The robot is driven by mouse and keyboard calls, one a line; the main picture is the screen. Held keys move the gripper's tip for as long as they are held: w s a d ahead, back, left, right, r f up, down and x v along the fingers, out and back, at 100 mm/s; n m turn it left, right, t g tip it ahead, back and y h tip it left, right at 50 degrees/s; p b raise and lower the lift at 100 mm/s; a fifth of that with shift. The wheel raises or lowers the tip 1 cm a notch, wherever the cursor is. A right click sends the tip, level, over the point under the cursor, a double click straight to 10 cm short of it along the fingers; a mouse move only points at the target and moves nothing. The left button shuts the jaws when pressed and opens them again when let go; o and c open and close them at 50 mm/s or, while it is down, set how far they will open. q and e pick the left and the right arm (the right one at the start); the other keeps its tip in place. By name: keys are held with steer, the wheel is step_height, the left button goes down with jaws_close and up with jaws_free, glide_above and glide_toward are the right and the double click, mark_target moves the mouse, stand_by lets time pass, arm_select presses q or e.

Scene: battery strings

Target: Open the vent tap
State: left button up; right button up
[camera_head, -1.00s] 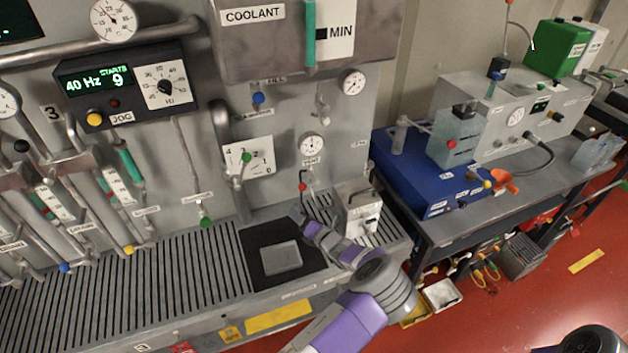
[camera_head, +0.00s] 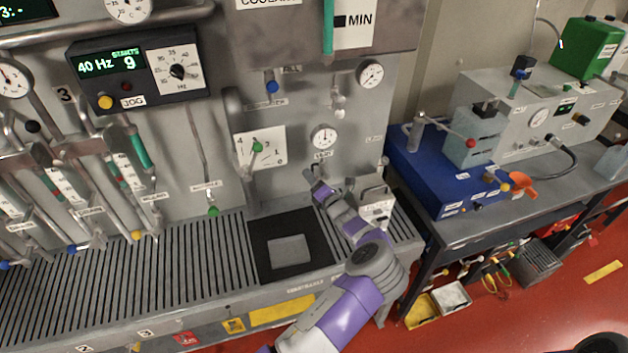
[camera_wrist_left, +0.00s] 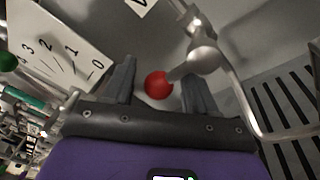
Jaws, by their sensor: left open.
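The vent tap shows in the left wrist view as a red ball knob (camera_wrist_left: 158,84) on a short lever, joined to a grey rounded tap body (camera_wrist_left: 204,55) on a bent pipe. My left gripper (camera_wrist_left: 160,82) is open, with one finger on each side of the red knob; I cannot tell whether either finger touches it. My right gripper is not in view.
A numbered dial plate with a green knob (camera_head: 258,146) is left of the gripper. A grey box with a handle (camera_head: 376,206) stands close on the right. A slatted bench top (camera_head: 190,270) lies below. A blue unit (camera_head: 440,185) stands on the right bench.

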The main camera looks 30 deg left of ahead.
arm_select(q)
steer(key=c, duration=1)
steer(key=shift+r, duration=0.1)
steer(key=shift+n, duration=0.3)
steer(key=n, duration=0.1)
steer(key=f+n+b, duration=0.1)
steer(key=n, duration=0.1)
steer(key=shift+w+d+f+h+b, duration=0.1)
steer(key=shift+w+f+h+b, duration=0.1)
steer(key=shift+f+h+b, duration=0.15)
steer(key=shift+w+d+f+n+t+h+b, duration=0.25)
steer(key=shift+w+d+f+n+h+b, duration=0.25)
steer(key=shift+n+b, duration=1.95)
steer(key=shift+w+d+f+n+t+h+b, duration=0.2)
steer(key=shift+w+d+f+n+h+b, duration=0.35)
steer(key=shift+n+b, duration=1.9)
steer(key=shift+w+d+f+n+t+h+b, duration=0.5)
steer(key=shift+n+b, duration=0.8)
steer(key=shift+b, duration=2.3)
